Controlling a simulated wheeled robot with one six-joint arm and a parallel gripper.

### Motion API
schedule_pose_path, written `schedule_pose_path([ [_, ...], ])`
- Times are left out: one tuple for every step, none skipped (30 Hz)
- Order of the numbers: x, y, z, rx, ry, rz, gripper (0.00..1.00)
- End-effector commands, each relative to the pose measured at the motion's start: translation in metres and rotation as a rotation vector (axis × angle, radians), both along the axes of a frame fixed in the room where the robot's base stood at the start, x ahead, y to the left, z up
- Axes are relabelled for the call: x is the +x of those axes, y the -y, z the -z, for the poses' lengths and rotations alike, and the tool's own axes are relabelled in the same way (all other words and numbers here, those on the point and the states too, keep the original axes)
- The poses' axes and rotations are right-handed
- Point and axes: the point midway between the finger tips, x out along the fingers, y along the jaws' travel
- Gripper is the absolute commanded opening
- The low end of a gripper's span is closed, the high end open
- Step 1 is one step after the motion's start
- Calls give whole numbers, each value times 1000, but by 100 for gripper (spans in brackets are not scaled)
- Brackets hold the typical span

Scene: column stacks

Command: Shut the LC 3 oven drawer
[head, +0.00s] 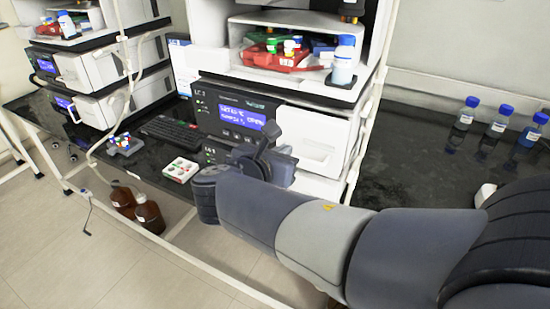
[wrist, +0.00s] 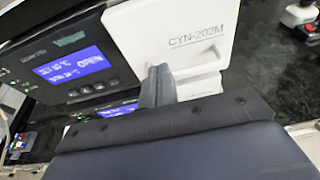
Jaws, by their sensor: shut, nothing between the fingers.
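The instrument with a blue display (head: 240,120) stands in the middle stack; its small label looks like LC, but the number is hard to read. Its white front panel (head: 310,138) is on the right side. In the wrist view this panel (wrist: 185,40) reads CYN-202M and fills the upper middle. I cannot tell how far the panel stands out from the unit. My gripper (head: 270,132) is in front of the unit, near the panel's lower left. In the wrist view its fingers (wrist: 158,72) are together and empty, against or just before the panel; contact is unclear.
A lower unit with a second display (wrist: 118,109) is partly hidden by my gripper. A tray shelf with bottles (head: 343,62) is above.

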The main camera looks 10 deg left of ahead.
Motion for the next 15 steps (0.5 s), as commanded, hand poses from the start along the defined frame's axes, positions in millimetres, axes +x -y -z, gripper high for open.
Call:
schedule_pose_path([
  [8,4,3,0,-1,5,0],
  [11,5,5,0,-2,4,0],
  [16,7,6,-1,-1,5,0],
  [19,8,7,-1,-1,3,0],
  [22,9,8,-1,-1,3,0],
  [25,10,9,-1,0,3,0],
  [27,11,9,-1,0,2,0],
  [29,11,10,1,-1,1,0],
  [30,11,10,1,-1,0,0],
  [31,12,10,1,-1,0,0],
  [32,12,11,1,-1,0,0],
  [32,12,11,1,-1,0,0],
  [32,12,11,1,-1,0,0],
  [32,12,11,1,-1,0,0],
  [32,12,11,1,-1,0,0],
])
